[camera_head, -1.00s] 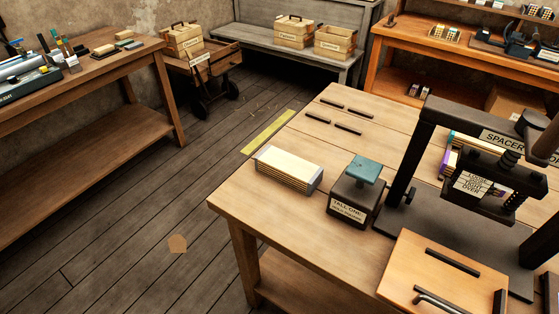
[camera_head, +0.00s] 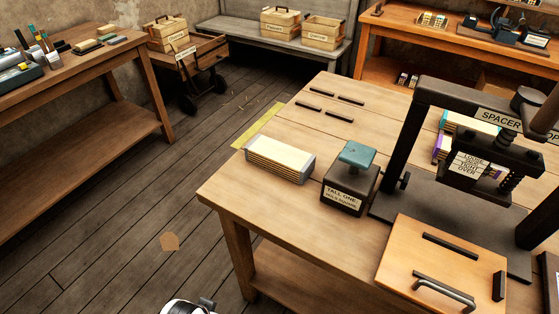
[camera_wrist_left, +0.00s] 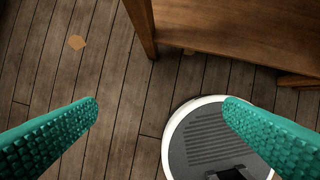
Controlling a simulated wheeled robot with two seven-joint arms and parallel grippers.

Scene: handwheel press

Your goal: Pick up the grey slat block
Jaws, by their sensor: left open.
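A block of stacked slats (camera_head: 280,160) lies on the near wooden table, towards its left edge. The block does not show in the left wrist view. My right gripper is in neither view.
A dark block with a teal knob, labelled "TALL ONE" (camera_head: 345,190), stands just right of the slat block. The black press (camera_head: 460,150) and a wooden board with dark handles (camera_head: 440,268) are further right. Open plank floor (camera_head: 110,220) lies left of the table (camera_head: 240,195).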

